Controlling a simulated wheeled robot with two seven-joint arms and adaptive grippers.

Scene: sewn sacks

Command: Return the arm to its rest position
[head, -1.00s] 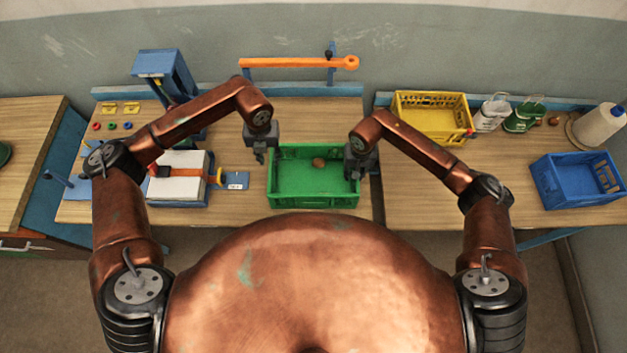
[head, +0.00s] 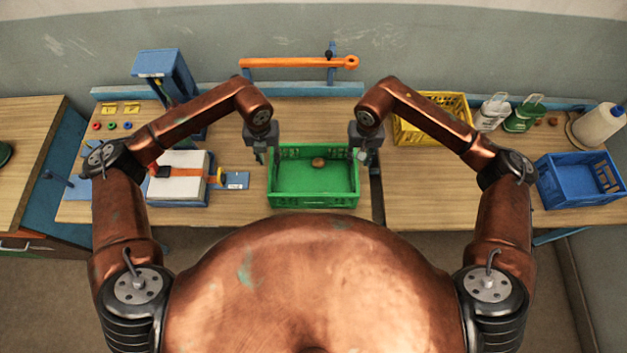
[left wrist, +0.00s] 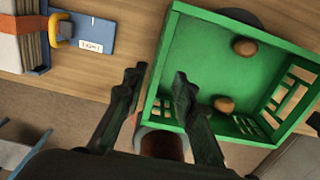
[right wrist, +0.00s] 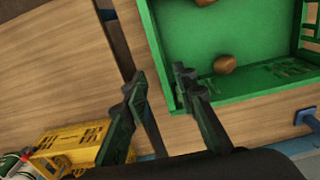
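My left gripper (head: 265,158) is open and empty above the left edge of the green crate; its two fingers stand apart in the left wrist view (left wrist: 156,75). My right gripper (head: 364,158) is over the crate's right edge. Its fingers are apart with nothing between them in the right wrist view (right wrist: 159,72). Both arms are bent in a near mirrored pose. The green crate (head: 313,201) holds a brown lump (head: 318,162). The left wrist view shows two brown lumps in it, one (left wrist: 244,46) and another (left wrist: 223,104).
A sack stack (head: 178,185) and blue stand (head: 160,65) are at left. An orange bar (head: 295,63) spans the back.

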